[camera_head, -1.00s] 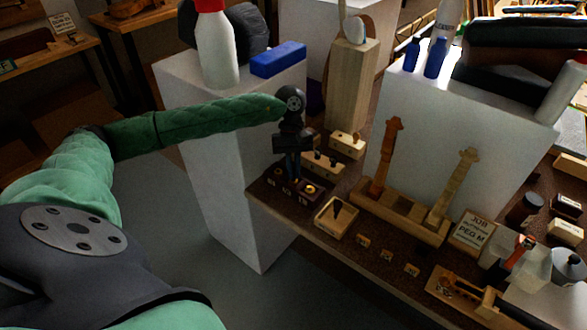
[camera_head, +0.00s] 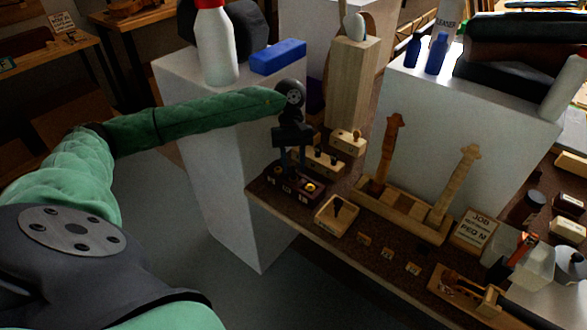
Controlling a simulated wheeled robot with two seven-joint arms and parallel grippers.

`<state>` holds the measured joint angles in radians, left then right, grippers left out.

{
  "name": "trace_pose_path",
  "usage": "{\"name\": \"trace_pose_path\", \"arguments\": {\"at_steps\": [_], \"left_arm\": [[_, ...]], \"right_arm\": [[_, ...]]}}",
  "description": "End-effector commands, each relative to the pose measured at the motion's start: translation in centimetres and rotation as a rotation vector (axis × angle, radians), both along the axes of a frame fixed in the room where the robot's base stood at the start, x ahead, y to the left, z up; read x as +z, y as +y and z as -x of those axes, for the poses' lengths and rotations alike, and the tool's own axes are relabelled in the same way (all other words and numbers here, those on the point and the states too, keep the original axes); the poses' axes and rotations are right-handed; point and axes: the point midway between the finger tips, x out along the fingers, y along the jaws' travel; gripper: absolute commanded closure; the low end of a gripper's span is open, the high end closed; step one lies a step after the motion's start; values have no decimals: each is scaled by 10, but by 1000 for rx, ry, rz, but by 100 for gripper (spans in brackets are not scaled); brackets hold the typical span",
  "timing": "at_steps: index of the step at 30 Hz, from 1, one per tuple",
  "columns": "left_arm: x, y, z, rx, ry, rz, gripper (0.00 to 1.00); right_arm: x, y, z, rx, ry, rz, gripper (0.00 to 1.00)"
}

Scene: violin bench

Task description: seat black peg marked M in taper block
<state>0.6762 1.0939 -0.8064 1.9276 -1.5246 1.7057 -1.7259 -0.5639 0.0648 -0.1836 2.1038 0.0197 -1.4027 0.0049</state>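My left gripper (camera_head: 293,168) points down over a dark block (camera_head: 290,188) with several small pale labels along its front and a brass-coloured ring at its right. Its two fingers stand apart, and it looks open. The fingertips hide part of the block's top, and I cannot make out a peg marked M there. Behind it is a pale wooden block (camera_head: 325,163) with dark holes; another pale block (camera_head: 347,141) stands farther back. Which one is the taper block I cannot tell. A job card (camera_head: 475,232) reads "PEG M". My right gripper is not in view.
Violin necks (camera_head: 386,155) stand in a wooden cradle. Small tags (camera_head: 387,254) lie along the front. A white pedestal (camera_head: 225,175) stands left of the bench.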

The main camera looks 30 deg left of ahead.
Motion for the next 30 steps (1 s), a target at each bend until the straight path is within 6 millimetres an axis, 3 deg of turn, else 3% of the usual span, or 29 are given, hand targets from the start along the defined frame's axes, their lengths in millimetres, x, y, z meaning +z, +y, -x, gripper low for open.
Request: {"name": "trace_pose_path", "arguments": {"at_steps": [7,13,30], "left_arm": [[34,11,-13,1,-3,0,66],[52,15,-18,-1,0,0,66],[56,17,-19,0,1,1,66]], "right_arm": [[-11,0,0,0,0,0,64],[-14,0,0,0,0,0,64],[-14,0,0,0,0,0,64]]}}
